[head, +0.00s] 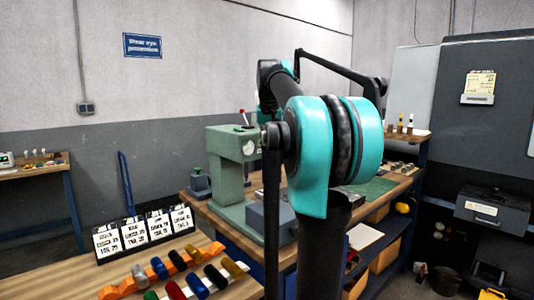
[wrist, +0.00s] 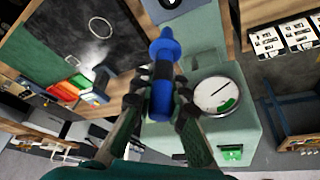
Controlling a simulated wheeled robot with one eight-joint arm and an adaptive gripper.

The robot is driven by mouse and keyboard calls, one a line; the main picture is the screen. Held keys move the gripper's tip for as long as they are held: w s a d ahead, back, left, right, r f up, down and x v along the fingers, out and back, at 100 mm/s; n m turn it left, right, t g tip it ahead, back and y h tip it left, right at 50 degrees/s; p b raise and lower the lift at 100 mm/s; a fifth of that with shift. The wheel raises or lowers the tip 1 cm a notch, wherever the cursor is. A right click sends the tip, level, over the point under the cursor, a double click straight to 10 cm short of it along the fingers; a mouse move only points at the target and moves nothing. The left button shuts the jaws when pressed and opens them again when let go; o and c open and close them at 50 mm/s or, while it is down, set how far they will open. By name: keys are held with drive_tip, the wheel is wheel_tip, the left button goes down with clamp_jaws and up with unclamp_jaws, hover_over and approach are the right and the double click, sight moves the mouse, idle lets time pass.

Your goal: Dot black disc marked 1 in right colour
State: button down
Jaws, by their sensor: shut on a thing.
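In the wrist view my gripper (wrist: 160,98) is shut on a blue marker-like piece (wrist: 164,52) with a dark band around its middle. The piece is held between the two dark fingers, in front of the green bench machine with the round dial (wrist: 217,95). The dial has a green sector and a thin needle. In the head view my arm hides the gripper and the held piece. I cannot make out a black disc marked 1 in either view.
In the head view the green machine (head: 228,145) stands on the wooden bench. Red, orange and green patches (wrist: 72,88) lie left in the wrist view.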

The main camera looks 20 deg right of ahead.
sight(269, 167)
drive_tip(key=shift+s+a+f, duration=0.1)
drive_tip(key=shift+s+f, duration=0.1)
drive_tip(key=shift+f, duration=0.35)
drive_tip(key=shift+s+f, duration=0.2)
drive_tip(key=shift+f, duration=3.3)
drive_tip(key=shift+f, duration=0.6)
drive_tip(key=shift+r, duration=0.1)
drive_tip(key=shift+r, duration=3.45)
